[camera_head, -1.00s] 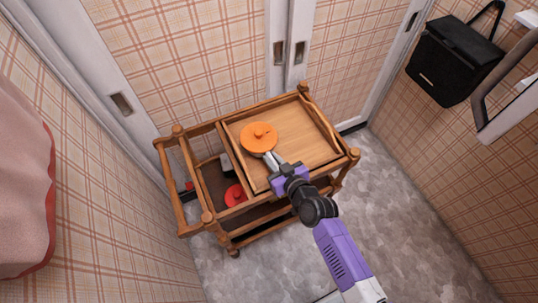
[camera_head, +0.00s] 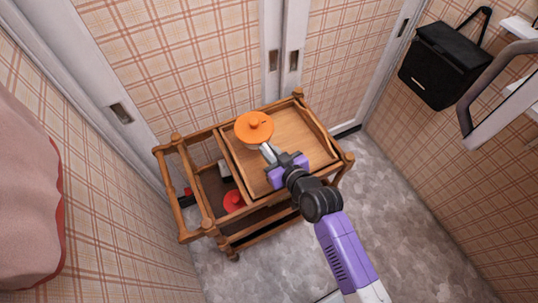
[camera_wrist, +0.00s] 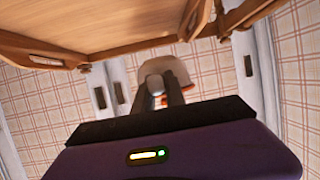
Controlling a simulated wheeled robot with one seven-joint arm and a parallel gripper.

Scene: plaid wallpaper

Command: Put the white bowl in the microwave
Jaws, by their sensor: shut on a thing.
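The white bowl (camera_wrist: 175,72) shows in the wrist view as a pale rounded body with a strip of orange at its edge. In the head view an orange lid with a round knob (camera_head: 253,127) covers it, so its inside is hidden. My gripper (camera_head: 267,152) is shut on the near side of the bowl; its fingers also show in the wrist view (camera_wrist: 160,90). The bowl appears held above the wooden tray (camera_head: 302,138) of the cart, near its back left corner. No microwave is in view.
The wooden cart (camera_head: 208,218) stands against sliding doors (camera_head: 180,70). A red-lidded item (camera_head: 234,200) is on its lower shelf. A black bag (camera_head: 445,65) hangs on the right wall. Pink cloth (camera_head: 25,190) is at left. Grey floor (camera_head: 400,240) is open at right.

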